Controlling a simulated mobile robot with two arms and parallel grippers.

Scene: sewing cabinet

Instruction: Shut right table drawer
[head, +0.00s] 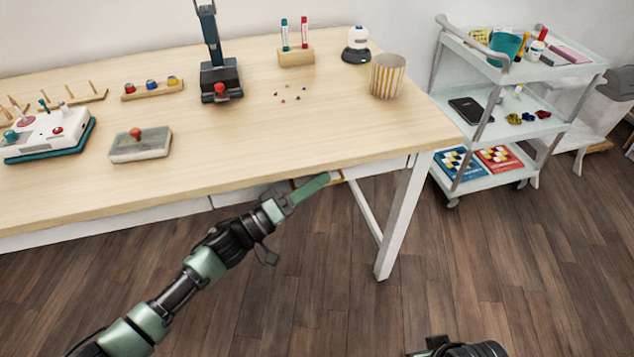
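The wooden-topped table (250,150) has white drawer fronts under its front edge. The right drawer (375,167) shows as a narrow white front below the tabletop, near the right front leg. From this steep angle I cannot tell whether it stands slightly out. Its brass-coloured handle (337,177) is partly hidden by my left gripper (318,182). My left gripper's green fingers overlap the handle in the picture; contact is unclear. They show edge-on, so their opening cannot be read. Part of my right arm shows at the bottom edge; its gripper is out of view.
A white trolley (480,110) with several items stands right of the table. On the tabletop are a striped cup (388,76), a marker holder (296,57) and a grey box with a red knob (140,146). The wooden floor (330,290) in front is clear.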

